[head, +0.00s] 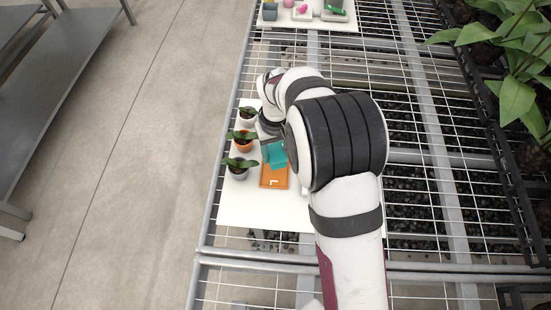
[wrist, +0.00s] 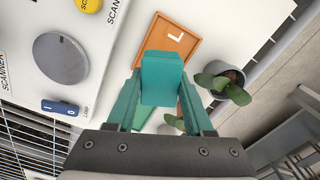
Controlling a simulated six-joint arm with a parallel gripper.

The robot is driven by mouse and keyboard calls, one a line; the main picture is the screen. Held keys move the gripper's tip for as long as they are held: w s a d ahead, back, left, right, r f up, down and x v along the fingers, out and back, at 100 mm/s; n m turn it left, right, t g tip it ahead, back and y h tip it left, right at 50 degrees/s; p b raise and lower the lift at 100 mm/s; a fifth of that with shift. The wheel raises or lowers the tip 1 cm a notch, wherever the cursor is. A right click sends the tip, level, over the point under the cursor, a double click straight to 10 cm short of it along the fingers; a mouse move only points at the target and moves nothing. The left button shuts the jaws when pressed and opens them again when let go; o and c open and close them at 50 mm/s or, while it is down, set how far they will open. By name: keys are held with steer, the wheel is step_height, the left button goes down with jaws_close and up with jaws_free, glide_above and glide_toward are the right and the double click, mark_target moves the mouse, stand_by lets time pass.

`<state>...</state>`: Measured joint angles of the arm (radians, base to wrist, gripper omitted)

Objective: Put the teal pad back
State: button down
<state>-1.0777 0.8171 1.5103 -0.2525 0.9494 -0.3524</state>
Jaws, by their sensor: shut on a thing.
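My gripper (wrist: 161,92) is shut on the teal pad (wrist: 161,76), a blocky teal piece between its two teal fingers. In the head view the teal pad (head: 276,153) shows just left of my arm, over the far part of the orange tray (head: 264,181). In the wrist view the orange tray (wrist: 150,57) lies beyond the pad, with a white L-shaped mark (wrist: 176,37) on its bare floor. The pad overlaps the tray's near end in that view. I cannot tell whether the pad touches the tray. My arm hides the gripper's fingertips in the head view.
Several small potted plants (head: 240,166) stand close along the tray's left side; one dark pot (wrist: 232,83) shows in the wrist view. A green flat piece (wrist: 142,117) shows between the fingers.

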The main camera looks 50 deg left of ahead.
mark_target(275, 162)
step_height(275, 162, down, 4)
steer(key=shift+s+a+f, duration=0.1)
steer(key=shift+a, duration=0.05)
steer(key=shift+f, duration=0.25)
